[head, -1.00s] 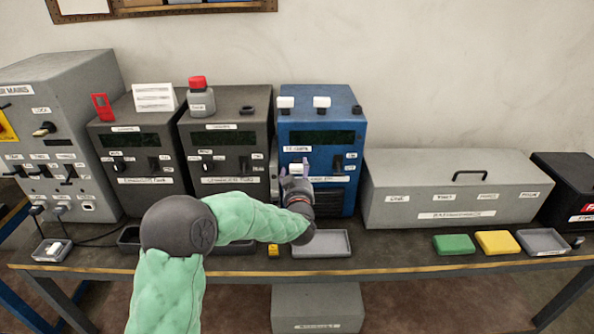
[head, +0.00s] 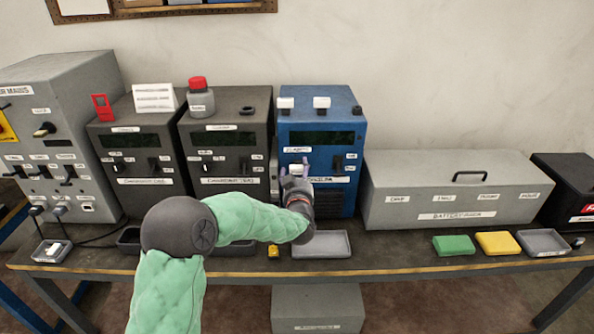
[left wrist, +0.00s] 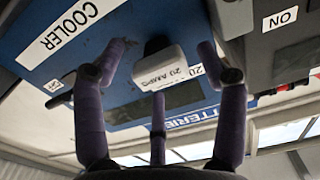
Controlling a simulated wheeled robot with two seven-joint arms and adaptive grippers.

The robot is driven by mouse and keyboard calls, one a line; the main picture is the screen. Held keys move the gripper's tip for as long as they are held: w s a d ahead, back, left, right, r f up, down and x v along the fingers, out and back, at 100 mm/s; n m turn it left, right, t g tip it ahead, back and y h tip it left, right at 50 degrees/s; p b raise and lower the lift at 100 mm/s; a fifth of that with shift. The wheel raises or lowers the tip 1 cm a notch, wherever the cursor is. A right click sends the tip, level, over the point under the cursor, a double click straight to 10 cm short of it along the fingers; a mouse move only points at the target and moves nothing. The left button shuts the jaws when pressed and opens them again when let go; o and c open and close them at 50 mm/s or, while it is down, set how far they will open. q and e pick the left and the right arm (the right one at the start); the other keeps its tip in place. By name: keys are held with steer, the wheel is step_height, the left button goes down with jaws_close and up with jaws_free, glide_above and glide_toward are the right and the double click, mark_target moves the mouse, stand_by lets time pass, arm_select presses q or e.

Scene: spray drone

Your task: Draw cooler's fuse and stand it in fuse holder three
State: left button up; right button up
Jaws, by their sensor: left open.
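The cooler is the blue box (head: 320,135), and its "COOLER" label shows in the left wrist view (left wrist: 70,30). A white fuse (left wrist: 165,68) marked "20 AMPS" sits on a dark base on the cooler's front. My left gripper (head: 297,172) is at the cooler's front, seen from behind in the head view. In the left wrist view its purple fingers (left wrist: 160,60) are open around the fuse, with gaps at both sides. Fuse holder three cannot be made out. My right gripper is not in view.
Two white-topped pieces (head: 286,102) stand on the cooler. Dark charger boxes (head: 225,140) are to its left, a grey lidded box (head: 455,185) to its right. A shallow grey tray (head: 322,245) lies in front. Green (head: 453,245) and yellow (head: 497,243) blocks lie on the bench at the right.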

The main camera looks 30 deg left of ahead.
arm_select(q)
steer(key=shift+c, duration=0.3)
steer(key=c, duration=0.9)
steer(key=shift+s+a, duration=0.1)
jaws_close()
